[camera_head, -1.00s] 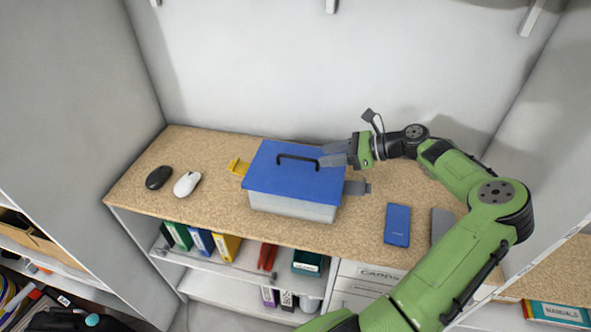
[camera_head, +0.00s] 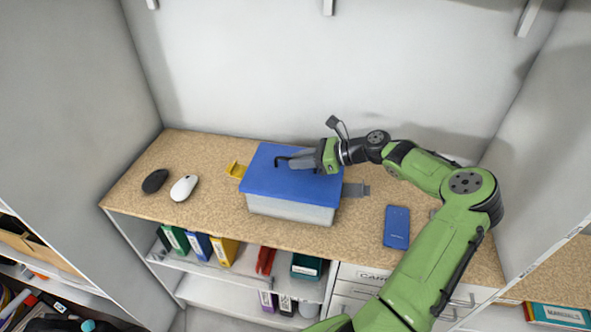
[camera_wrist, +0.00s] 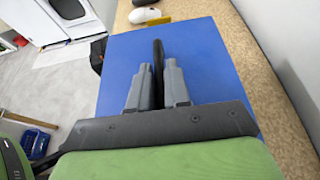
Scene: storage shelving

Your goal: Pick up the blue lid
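The blue lid (camera_head: 275,182) is a flat rectangle with a thin black bar handle (camera_head: 282,158) on top. It sits on a pale grey box (camera_head: 290,208) on the wooden counter. My gripper (camera_head: 292,160) reaches in from the right, just above the lid. In the wrist view, my gripper's two grey fingers (camera_wrist: 157,72) lie on either side of the black handle (camera_wrist: 158,50), with little or no gap, and appear shut on it. The blue lid (camera_wrist: 213,70) fills the area below the fingers. The handle's near end is hidden by my gripper.
A black mouse (camera_head: 155,181) and a white mouse (camera_head: 184,188) lie left. A blue phone (camera_head: 397,227) lies right. A wall (camera_head: 240,70) rises behind the counter.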

